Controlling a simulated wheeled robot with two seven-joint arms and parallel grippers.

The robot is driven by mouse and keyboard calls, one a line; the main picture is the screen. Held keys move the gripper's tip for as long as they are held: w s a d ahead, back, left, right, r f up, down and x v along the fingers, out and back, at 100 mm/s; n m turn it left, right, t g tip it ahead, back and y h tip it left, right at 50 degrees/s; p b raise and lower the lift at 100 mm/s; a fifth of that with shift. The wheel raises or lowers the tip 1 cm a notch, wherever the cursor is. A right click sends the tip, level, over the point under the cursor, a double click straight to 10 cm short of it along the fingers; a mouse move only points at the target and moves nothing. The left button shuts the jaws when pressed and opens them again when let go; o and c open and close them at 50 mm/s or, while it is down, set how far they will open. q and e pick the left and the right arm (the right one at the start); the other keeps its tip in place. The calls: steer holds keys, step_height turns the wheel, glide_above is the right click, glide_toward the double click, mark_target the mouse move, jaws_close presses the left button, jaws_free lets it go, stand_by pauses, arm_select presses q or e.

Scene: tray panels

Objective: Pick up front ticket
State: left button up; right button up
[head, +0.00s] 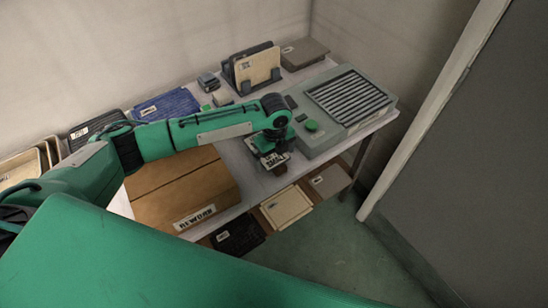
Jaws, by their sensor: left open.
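My left arm reaches in from the left, and its gripper (272,162) points down over the near edge of the white table, in front of the grey machine. It is open. A small white label with dark lettering shows at the gripper; I cannot tell whether it is a ticket or part of the gripper. No other thing is clearly a ticket. A dark rack (231,73) at the back of the table holds upright panels, and a beige panel (258,68) with a small label is at its front. My right gripper is not in view.
A grey machine (318,143) with a slatted top and green button stands right of the gripper. A brown box (165,185) labelled REWORK is at left. Blue panels (168,104) lie behind my arm. Labelled trays (286,205) sit lower along the table's front. A wall and door frame close the right.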

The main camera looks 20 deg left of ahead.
arm_select(q)
steer(key=c, duration=0.9)
